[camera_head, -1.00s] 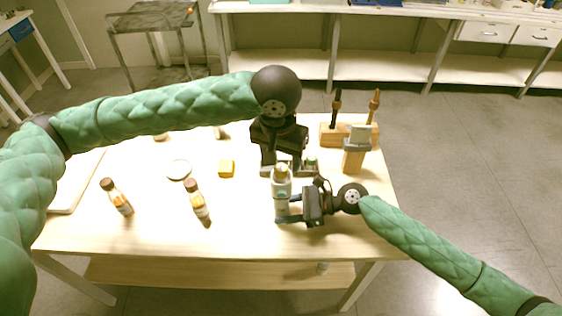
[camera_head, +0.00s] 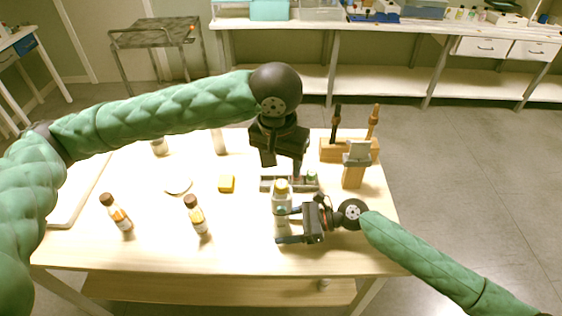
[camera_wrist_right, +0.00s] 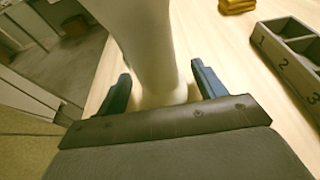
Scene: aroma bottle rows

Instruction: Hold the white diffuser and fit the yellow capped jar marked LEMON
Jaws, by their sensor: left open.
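The white diffuser (camera_head: 280,221) stands upright near the front right of the table. A yellow-capped jar (camera_head: 281,187) shows at its top and appears to sit on it; its marking is too small to read. My right gripper (camera_head: 284,224) comes from the right with its fingers on either side of the diffuser. In the right wrist view the white body (camera_wrist_right: 155,45) fills the space between the dark blue fingers (camera_wrist_right: 163,90). My left gripper (camera_head: 283,168) points down, open and empty, above and behind the jar.
A grey numbered tray (camera_wrist_right: 285,62) lies behind the diffuser, with a small green-topped bottle (camera_head: 312,178). Two dark-capped bottles (camera_head: 117,213) (camera_head: 197,216) stand at the front left. A yellow block (camera_head: 227,184) and white disc (camera_head: 178,187) lie mid-table. A wooden tool stand (camera_head: 332,151) is at the right.

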